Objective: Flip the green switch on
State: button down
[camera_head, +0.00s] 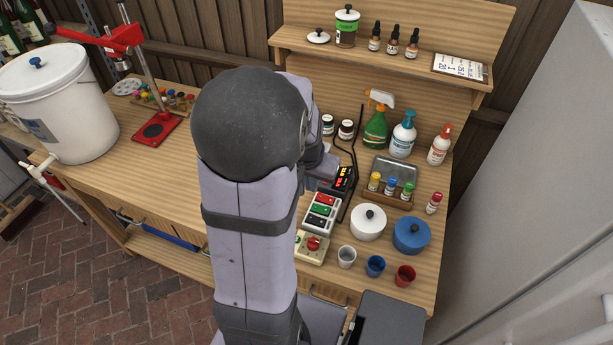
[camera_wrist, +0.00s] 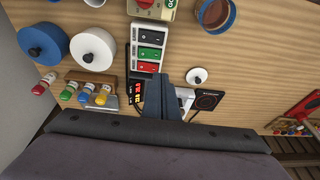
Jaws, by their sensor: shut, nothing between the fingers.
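The green switch (camera_head: 320,210) sits in a pale switch box on the bench, between a red switch (camera_head: 325,199) and a black one (camera_head: 315,221). In the wrist view the green switch (camera_wrist: 150,53) shows clearly, with the red switch (camera_wrist: 146,67) on the side nearer my fingers. Its on or off position is too small to tell. My gripper (camera_wrist: 165,74) is shut and empty, its tips appearing just right of the red switch and apart from the green one. In the head view my arm hides part of the gripper.
A small device with lit digits (camera_head: 343,178) and a black cable stand behind the box. A beige panel with a red knob (camera_head: 312,244) is in front. A white lidded pot (camera_head: 368,222), a blue pot (camera_head: 411,236) and small cups are to the right.

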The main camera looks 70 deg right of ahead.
jog(key=shift+w+a+r+b, duration=0.1)
jog(key=shift+w+a+r, duration=0.1)
jog(key=shift+r, duration=0.45)
jog(key=shift+w+a+r+b, duration=0.1)
jog(key=shift+a+r, duration=0.05)
jog(key=shift+r, duration=0.45)
jog(key=shift+w+a+r+b, duration=0.1)
jog(key=shift+a+r, duration=0.1)
jog(key=shift+r, duration=0.45)
jog(key=s+a+f+n+y, duration=0.1)
jog(key=a+f+n+y, duration=0.2)
jog(key=a, duration=0.4)
jog(key=w+a+n, duration=0.5)
jog(key=a, duration=0.5)
jog(key=w+a+f+n, duration=0.1)
jog(key=w+a+n, duration=0.4)
jog(key=a, duration=0.4)
jog(key=w+a+n, duration=0.5)
jog(key=a, duration=0.5)
jog(key=shift+a+f+g, duration=0.3)
